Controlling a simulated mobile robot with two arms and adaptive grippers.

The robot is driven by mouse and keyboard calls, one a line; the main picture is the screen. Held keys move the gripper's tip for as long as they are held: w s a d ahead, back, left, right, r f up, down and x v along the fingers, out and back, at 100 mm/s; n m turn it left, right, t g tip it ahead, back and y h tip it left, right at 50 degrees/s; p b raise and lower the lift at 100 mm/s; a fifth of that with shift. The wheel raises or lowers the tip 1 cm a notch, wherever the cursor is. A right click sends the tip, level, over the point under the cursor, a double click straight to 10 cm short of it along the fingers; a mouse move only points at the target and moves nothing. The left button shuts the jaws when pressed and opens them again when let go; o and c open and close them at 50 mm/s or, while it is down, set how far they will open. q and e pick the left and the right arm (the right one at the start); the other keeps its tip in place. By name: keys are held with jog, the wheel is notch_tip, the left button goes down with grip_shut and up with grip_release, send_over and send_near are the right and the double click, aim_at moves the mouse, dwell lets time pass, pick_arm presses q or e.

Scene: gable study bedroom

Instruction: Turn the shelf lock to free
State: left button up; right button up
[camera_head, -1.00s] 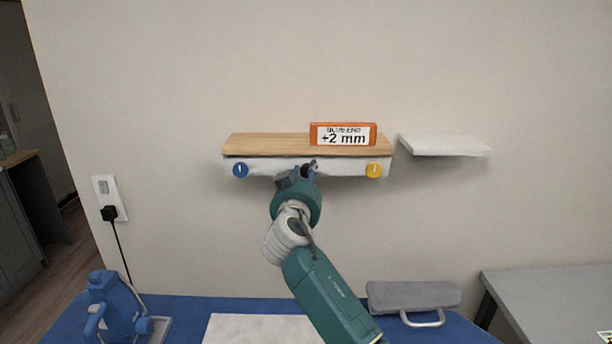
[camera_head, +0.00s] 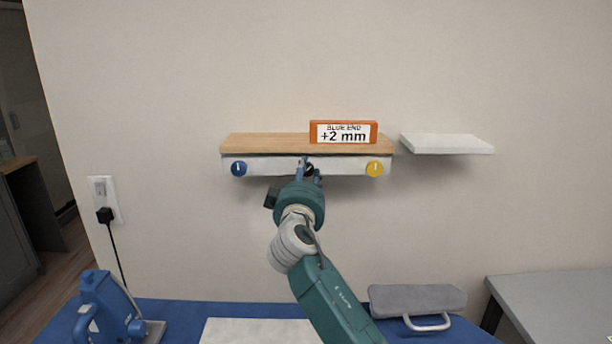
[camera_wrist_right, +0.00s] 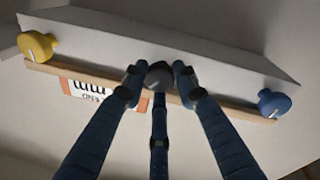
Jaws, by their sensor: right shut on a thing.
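The wall shelf (camera_head: 260,143) has a wooden top and a white front rail (camera_head: 270,166). A blue knob (camera_head: 239,169) sits at the rail's left end and a yellow knob (camera_head: 375,169) at its right end. The dark shelf lock knob (camera_head: 308,170) is in the middle, partly hidden by my right gripper (camera_head: 310,172). In the right wrist view, the gripper's blue fingers (camera_wrist_right: 158,80) are closed around the dark lock knob (camera_wrist_right: 159,75). The wrist view also shows the yellow knob (camera_wrist_right: 38,45) and the blue knob (camera_wrist_right: 273,102). My left gripper is not in view.
An orange-framed sign (camera_head: 343,132) reading "BLUE END +2 mm" stands on the shelf. A small white shelf (camera_head: 446,144) is to the right. Below are a blue tool (camera_head: 105,308), a white sheet (camera_head: 258,332) and a grey handled block (camera_head: 416,299) on the blue bench.

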jog(key=shift+r+n+t+y+p, duration=0.2)
jog(key=shift+n+p, duration=0.25)
jog(key=shift+n, duration=1)
jog(key=shift+r+n+y+p, duration=0.15)
jog(key=shift+n+y+p, duration=0.3)
jog(key=shift+n, duration=0.95)
jog(key=shift+r+n+t+y+p, duration=0.15)
jog(key=shift+n+p, duration=0.35)
jog(key=shift+n, duration=1.25)
jog(key=o, duration=1)
jog(key=shift+f, duration=0.1)
jog(key=shift+c, duration=0.2)
jog(key=shift+o, duration=0.8)
jog(key=shift+w+a+f, duration=0.1)
jog(key=shift+f, duration=0.1)
jog(key=s+f, duration=0.1)
jog(key=s, duration=1.1)
jog(key=shift+f, duration=0.35)
